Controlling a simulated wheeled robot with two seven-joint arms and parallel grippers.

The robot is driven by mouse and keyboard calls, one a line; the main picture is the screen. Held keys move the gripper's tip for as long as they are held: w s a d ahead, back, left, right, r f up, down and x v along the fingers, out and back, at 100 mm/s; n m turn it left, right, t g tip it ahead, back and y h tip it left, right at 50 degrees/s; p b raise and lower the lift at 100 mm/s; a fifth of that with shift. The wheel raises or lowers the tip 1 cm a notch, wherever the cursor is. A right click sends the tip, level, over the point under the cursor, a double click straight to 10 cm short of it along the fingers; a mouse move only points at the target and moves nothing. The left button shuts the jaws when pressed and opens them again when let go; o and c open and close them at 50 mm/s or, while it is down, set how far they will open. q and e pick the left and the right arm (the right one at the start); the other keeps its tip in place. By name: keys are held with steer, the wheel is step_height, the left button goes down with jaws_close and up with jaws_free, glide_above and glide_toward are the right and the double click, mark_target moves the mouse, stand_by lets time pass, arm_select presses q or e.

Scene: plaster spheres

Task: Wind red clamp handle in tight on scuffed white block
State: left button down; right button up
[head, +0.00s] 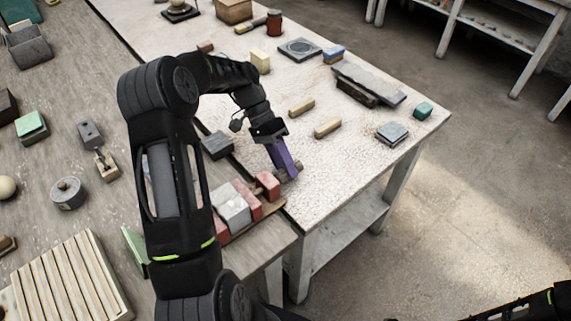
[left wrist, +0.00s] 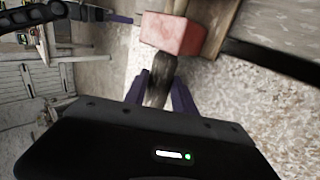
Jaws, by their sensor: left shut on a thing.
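The red clamp (head: 267,184) sits at the edge of the brown bench, its red end block nearest the pale table. The scuffed white block (head: 233,206) lies between its red jaws; the frames do not show how firmly they touch it. My left gripper (head: 289,170) has purple fingers shut on the clamp handle (left wrist: 160,80), a dark rod running to the red end block (left wrist: 172,35). The fingers hide part of the handle. A black arm part of mine with a purple strip (left wrist: 120,18), likely my right gripper, shows at the left wrist view's upper left; its opening is unclear.
A dark grey block (head: 217,145) lies beside the clamp. Two wooden pieces (head: 328,128) and stacked slabs (head: 367,84) lie on the pale table. A slatted wooden rack (head: 68,282) stands at lower left. The table's near right corner is mostly clear.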

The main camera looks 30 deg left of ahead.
stand_by(0.4)
arm_select(q)
steer(key=c, duration=1)
jaws_free()
steer(key=shift+c, duration=0.2)
